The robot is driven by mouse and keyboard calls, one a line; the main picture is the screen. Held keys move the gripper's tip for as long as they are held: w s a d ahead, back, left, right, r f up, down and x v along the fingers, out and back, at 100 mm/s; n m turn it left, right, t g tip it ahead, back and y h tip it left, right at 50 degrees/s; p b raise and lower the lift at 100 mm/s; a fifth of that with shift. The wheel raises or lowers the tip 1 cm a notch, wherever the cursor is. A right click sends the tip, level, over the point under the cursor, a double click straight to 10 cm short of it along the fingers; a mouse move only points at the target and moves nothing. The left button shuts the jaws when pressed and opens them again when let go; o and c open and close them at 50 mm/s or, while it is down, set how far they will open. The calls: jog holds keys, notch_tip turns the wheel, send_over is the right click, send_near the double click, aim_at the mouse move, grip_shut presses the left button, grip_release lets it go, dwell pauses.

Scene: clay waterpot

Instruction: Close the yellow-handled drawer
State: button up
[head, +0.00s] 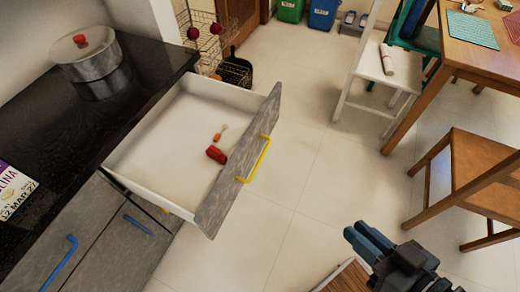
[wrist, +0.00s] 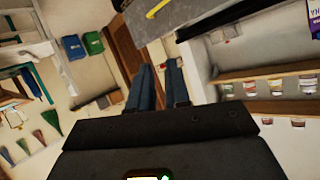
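The drawer (head: 150,165) is pulled well out from under the black counter, and its white inside shows from above. Its grey front (head: 212,208) carries a yellow handle (head: 258,160). A red item (head: 216,154) and a small orange item (head: 220,131) lie in the drawer. My gripper (head: 358,232) is to the right of and below the handle in the head view, apart from it. In the wrist view, the blue fingers of my gripper (wrist: 160,68) stand apart with nothing between them. The yellow handle (wrist: 158,9) shows at the top edge there.
A pot with a red knob (head: 90,62) stands on the black counter (head: 60,130). A blue-handled grey front (head: 62,262) is beside the drawer. A wooden chair (head: 470,180) and a table (head: 480,50) stand at the right. Tiled floor (head: 310,150) between them is clear.

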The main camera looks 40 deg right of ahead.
jog(key=w+f+m, duration=0.1)
jog(key=f, duration=0.1)
jog(key=w+d+f+m+g, duration=0.1)
jog(key=f, duration=0.2)
jog(key=w+f+m+b, duration=0.1)
jog(key=w+f, duration=0.1)
jog(key=f, duration=0.1)
jog(key=shift+w+d+f+g, duration=0.1)
jog(key=shift+d+g, duration=0.2)
jog(key=shift+d, duration=0.05)
grip_shut()
jog(key=m+t+y+b, duration=0.1)
jog(key=m+y+b, duration=0.3)
jog(key=m+y, duration=0.3)
send_near(254, 144)
jog(key=shift+n+y, duration=0.7)
jog(key=x, duration=0.4)
jog(key=d+f+x, duration=0.1)
jog(key=x, duration=0.1)
jog(key=shift+w+a, duration=0.15)
jog(key=shift+w, duration=0.2)
